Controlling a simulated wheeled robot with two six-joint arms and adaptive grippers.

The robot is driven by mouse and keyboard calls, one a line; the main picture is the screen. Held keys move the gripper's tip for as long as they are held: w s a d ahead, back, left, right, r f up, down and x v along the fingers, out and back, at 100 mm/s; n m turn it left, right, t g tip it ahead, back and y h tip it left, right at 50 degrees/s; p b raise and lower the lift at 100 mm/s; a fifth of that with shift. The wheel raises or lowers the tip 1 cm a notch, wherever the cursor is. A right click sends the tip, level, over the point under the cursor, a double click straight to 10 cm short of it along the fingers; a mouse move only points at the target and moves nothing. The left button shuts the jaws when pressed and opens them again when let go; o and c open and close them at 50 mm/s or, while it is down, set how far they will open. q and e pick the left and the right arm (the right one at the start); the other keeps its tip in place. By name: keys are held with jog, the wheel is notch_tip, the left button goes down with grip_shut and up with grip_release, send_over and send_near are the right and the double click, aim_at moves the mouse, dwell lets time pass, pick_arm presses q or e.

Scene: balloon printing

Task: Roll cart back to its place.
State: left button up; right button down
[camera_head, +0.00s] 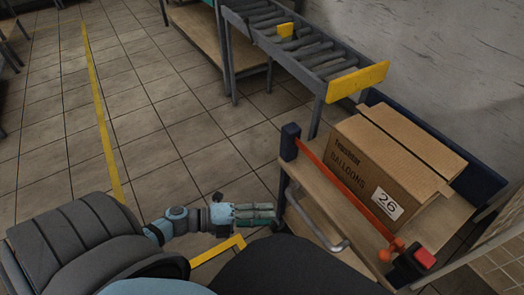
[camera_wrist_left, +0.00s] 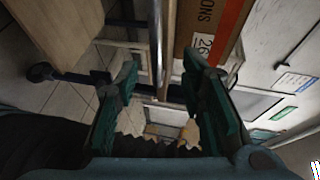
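The cart (camera_head: 292,207) stands at the right in the head view, with a wooden deck, dark blue corner posts and a curved metal handle (camera_head: 318,226) on its near side. A cardboard box (camera_head: 375,160) marked "BALLOONS" and "26" rests on the deck behind an orange bar (camera_head: 345,182). My left gripper (camera_head: 274,214) is just left of the handle. In the left wrist view, the left gripper (camera_wrist_left: 160,64) has its green fingers spread, and the handle bar (camera_wrist_left: 156,40) shows in the gap between them. I cannot tell if it touches them. My right gripper is not in view.
A roller conveyor (camera_head: 300,50) with a yellow end stop (camera_head: 357,82) stands behind the cart, near the wall. A wooden-topped bench (camera_head: 200,30) is at the back. A yellow floor line (camera_head: 100,110) runs along the left. The tiled floor between is clear.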

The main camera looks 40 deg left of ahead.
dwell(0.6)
pick_arm(q)
jog(key=v, duration=1.2)
jog(key=shift+r, duration=0.15)
